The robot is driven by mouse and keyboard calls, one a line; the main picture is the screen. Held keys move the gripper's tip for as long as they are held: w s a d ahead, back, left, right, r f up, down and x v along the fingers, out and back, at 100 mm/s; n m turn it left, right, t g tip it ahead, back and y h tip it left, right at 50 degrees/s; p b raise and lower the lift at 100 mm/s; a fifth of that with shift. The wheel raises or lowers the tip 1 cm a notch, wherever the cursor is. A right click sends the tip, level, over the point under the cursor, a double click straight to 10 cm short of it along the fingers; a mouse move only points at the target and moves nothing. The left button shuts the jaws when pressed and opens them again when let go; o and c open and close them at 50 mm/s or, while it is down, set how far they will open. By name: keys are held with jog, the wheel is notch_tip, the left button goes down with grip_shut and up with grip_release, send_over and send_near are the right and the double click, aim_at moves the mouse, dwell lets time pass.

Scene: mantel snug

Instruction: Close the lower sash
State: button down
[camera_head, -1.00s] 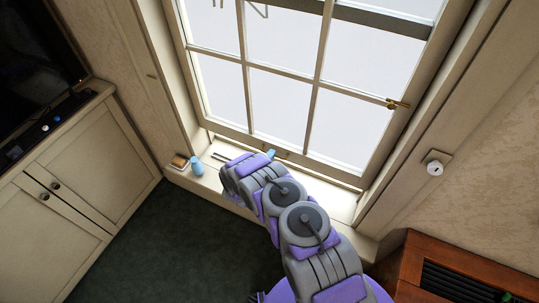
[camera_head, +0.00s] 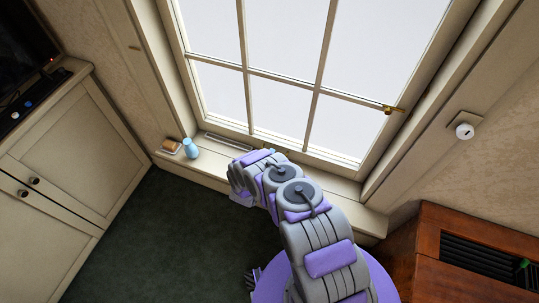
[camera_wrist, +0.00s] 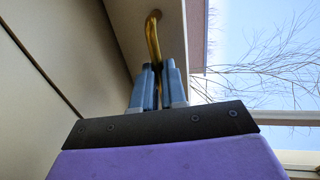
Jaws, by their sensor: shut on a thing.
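The lower sash (camera_head: 319,89) is a cream frame with several panes, and its bottom rail is close above the sill (camera_head: 212,163) in the head view. My arm reaches up to that rail and hides part of it. My gripper (camera_wrist: 157,72) has its two blue fingers shut on a curved brass handle (camera_wrist: 153,35) in the wrist view. The handle is fixed to a cream rail above the fingers. In the head view only a bit of blue finger (camera_head: 270,150) shows beyond the wrist.
A blue vase (camera_head: 190,148) and a small brown item (camera_head: 171,146) stand at the sill's left end. A brass fitting (camera_head: 391,108) is on the window's right side. Cream cupboards (camera_head: 85,140) stand left, a wooden cabinet (camera_head: 428,255) right. Dark green carpet (camera_head: 150,250) is clear.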

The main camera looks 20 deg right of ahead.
jog(key=shift+a+f, duration=0.2)
jog(key=shift+f, duration=0.3)
jog(key=shift+d+b, duration=0.1)
jog(key=shift+b, duration=0.2)
jog(key=shift+s+f, duration=0.1)
jog(key=shift+s, duration=0.05)
jog(key=c, duration=1.4)
grip_release()
jog(key=shift+d+f, duration=0.1)
jog(key=shift+f, duration=0.1)
jog(key=shift+o, duration=1)
jog(key=shift+w+r, duration=0.1)
jog(key=shift+w, duration=0.1)
jog(key=shift+s+r, duration=0.1)
